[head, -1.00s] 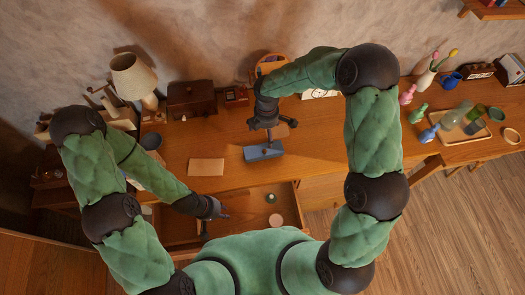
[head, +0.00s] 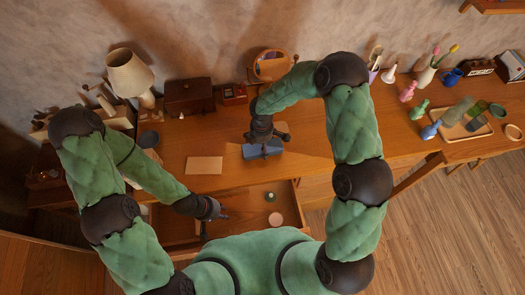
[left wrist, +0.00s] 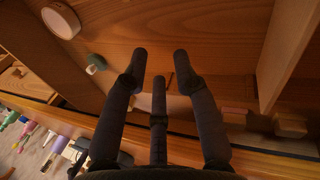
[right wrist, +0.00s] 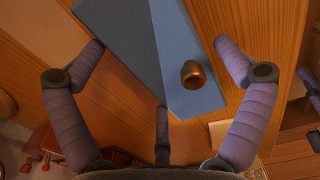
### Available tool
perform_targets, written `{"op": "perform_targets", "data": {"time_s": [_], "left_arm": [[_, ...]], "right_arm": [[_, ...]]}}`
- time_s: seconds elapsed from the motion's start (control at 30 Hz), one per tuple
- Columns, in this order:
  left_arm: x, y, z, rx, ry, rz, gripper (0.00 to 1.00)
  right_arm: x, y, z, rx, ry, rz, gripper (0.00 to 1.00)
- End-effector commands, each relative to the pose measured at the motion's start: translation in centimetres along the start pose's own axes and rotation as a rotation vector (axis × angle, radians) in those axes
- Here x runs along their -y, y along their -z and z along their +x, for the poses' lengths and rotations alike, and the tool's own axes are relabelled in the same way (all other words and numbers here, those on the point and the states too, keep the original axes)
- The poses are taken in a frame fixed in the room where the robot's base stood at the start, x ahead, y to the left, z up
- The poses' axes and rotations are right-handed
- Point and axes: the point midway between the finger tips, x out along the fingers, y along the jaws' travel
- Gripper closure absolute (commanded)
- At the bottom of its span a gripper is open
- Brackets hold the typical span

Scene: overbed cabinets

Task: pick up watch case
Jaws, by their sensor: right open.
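A blue box, which I take to be the watch case (head: 255,151), sits on the desk near its front edge, just behind the open drawer. In the right wrist view the blue case (right wrist: 120,30) lies below the fingers, with a small brass-coloured knob-like piece (right wrist: 192,74) on it. My right gripper (head: 266,143) is directly over the case, its fingers (right wrist: 160,55) spread wide and empty; contact with the case cannot be told. My left gripper (head: 224,215) is over the open drawer, its fingers (left wrist: 160,58) a little apart with nothing between them.
The open drawer (head: 240,199) holds a green-topped item (head: 270,197) and a pink round item (head: 275,219). A tan sheet (head: 205,166) lies left of the case. A lamp (head: 130,75), dark box (head: 188,95) and round orange object (head: 272,65) stand behind. Desk space right of the case is clear.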

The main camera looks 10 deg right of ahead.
Motion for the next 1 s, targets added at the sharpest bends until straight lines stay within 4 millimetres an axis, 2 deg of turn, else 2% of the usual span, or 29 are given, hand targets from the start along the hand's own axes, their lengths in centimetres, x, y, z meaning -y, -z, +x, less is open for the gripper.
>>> {"op": "perform_targets", "data": {"time_s": [0.23,0.27,0.4,0.47,0.5,0.8,1.0], "left_arm": [[0.0,0.0,0.1,0.0,0.0,0.0,0.71],[0.0,0.0,0.1,0.0,0.0,0.0,0.71],[0.0,0.0,0.1,0.0,0.0,0.0,0.71],[0.0,0.0,0.1,0.0,0.0,0.0,0.71],[0.0,0.0,0.1,0.0,0.0,0.0,0.71],[0.0,0.0,0.0,0.0,0.0,0.0,0.71],[-0.1,0.0,-0.4,0.0,0.0,0.0,0.71]], "right_arm": [[0.0,0.0,0.4,0.0,-0.001,0.001,0.0],[0.0,0.0,0.4,0.0,-0.001,0.001,0.03],[0.0,0.0,0.4,0.0,-0.001,0.001,0.42],[0.0,0.0,0.4,0.0,-0.001,0.001,0.59],[0.0,0.0,0.4,0.0,0.0,0.001,0.63],[-0.1,0.0,0.2,0.0,-0.001,0.001,0.63],[-0.1,-0.1,-1.4,0.0,-0.003,0.003,0.63]]}}
